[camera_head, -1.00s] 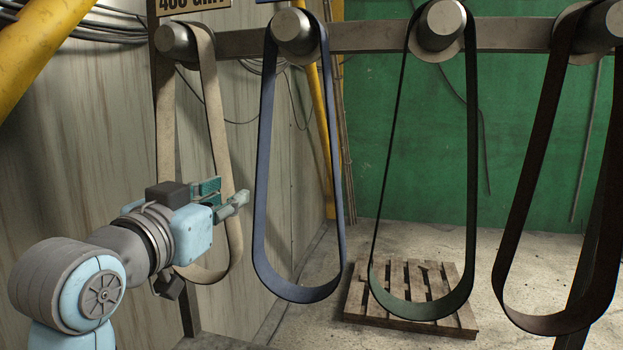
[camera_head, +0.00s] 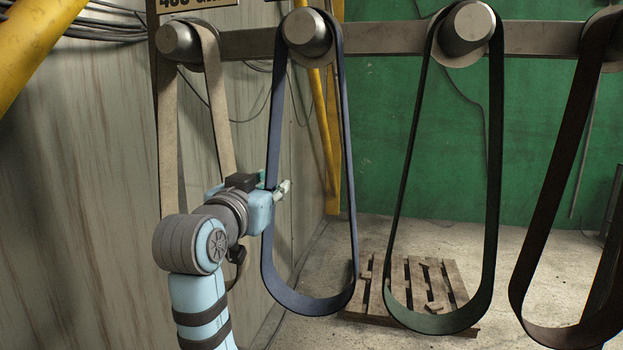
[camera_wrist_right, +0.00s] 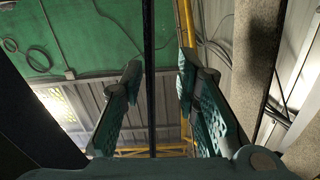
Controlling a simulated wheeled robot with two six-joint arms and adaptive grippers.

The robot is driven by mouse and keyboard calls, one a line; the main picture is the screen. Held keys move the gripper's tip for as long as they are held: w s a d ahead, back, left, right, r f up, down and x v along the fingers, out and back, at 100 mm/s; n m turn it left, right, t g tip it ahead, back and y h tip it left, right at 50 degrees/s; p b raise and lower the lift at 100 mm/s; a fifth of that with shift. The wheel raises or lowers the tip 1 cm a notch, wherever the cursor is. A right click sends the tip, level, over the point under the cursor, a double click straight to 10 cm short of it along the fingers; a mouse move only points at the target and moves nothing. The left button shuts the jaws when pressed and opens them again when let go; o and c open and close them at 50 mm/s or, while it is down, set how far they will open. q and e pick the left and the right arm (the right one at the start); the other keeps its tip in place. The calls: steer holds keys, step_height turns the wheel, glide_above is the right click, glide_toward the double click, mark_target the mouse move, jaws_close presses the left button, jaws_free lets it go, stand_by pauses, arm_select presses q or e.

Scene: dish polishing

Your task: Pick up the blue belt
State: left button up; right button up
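The blue belt (camera_head: 347,170) hangs as a long loop from the second roller in the head view. My right gripper (camera_head: 284,187) is at the loop's left strand, about midway down, and its wrist partly covers that strand. In the right wrist view my right gripper's two teal fingers (camera_wrist_right: 160,72) are spread apart. A thin dark strip, seemingly the blue belt (camera_wrist_right: 149,35) edge-on, runs between them with gaps on both sides. My left gripper is in neither view.
A beige belt (camera_head: 166,130) hangs close at the left, partly behind my arm. A dark green belt (camera_head: 495,170) and a dark brown belt (camera_head: 550,190) hang to the right. A metal beam (camera_head: 390,39) carries the rollers. A wooden pallet (camera_head: 455,285) lies on the floor behind.

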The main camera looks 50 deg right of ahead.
steer(key=shift+s+a+r, duration=0.2)
steer(key=shift+s, duration=0.1)
steer(key=c, duration=0.3)
steer(key=shift+s, duration=0.15)
jaws_close()
